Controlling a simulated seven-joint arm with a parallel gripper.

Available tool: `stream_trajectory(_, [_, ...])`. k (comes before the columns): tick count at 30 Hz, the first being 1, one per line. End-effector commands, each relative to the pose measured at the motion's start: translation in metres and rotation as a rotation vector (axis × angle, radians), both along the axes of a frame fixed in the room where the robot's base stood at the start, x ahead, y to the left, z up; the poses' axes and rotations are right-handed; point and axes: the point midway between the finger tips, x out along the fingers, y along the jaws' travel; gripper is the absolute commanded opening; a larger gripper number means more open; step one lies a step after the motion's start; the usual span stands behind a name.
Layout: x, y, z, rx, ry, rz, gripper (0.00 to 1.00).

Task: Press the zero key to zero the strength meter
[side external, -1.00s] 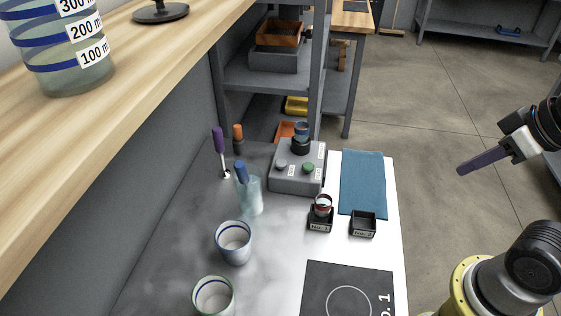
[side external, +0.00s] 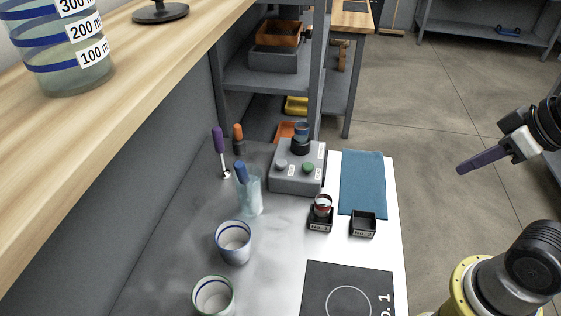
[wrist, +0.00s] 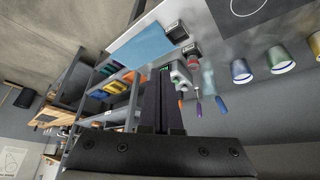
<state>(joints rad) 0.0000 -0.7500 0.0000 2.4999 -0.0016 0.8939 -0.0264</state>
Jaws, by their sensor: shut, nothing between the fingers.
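The strength meter looks to be the grey box (side external: 284,181) on the bench, with a dark round holder and a blue-topped cup on it. Its sloped front has a grey key (side external: 282,164) and a green key (side external: 308,168), each beside a small white label too small to read. My gripper (side external: 462,170) is shut and empty, held out to the right of the bench over the floor, well apart from the box. In the wrist view, my dark fingers (wrist: 162,85) are together, and the grey box (wrist: 181,74) shows just beyond them, partly hidden.
A blue cloth (side external: 362,180) lies right of the box. Two small black trays stand in front, one holding a red-and-white cup (side external: 323,205). A glass beaker (side external: 250,195) with a blue-handled tool and two cups (side external: 234,242) stand left. A wooden shelf (side external: 130,90) overhangs the left side.

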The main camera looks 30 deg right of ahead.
Motion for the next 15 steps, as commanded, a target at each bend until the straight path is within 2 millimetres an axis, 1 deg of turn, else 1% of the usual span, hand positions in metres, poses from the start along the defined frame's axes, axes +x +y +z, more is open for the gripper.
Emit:
stream_trajectory(2, [0.007,-0.008,0.007,-0.068,-0.037,0.053,0.00])
stream_trajectory(5, [0.026,-0.024,0.027,-0.209,-0.099,0.136,0.00])
stream_trajectory(7, [0.047,-0.036,0.042,-0.339,-0.123,0.219,0.00])
stream_trajectory(8, [0.058,-0.040,0.049,-0.398,-0.129,0.262,0.00])
stream_trajectory(9, [0.073,-0.045,0.057,-0.478,-0.136,0.323,0.00])
stream_trajectory(11, [0.098,-0.049,0.068,-0.592,-0.137,0.419,0.00])
stream_trajectory(12, [0.115,-0.050,0.074,-0.666,-0.137,0.485,0.00])
stream_trajectory(13, [0.128,-0.050,0.078,-0.719,-0.135,0.536,0.00])
stream_trajectory(14, [0.142,-0.049,0.081,-0.771,-0.135,0.587,0.00])
stream_trajectory(15, [0.159,-0.046,0.083,-0.837,-0.129,0.655,0.00])
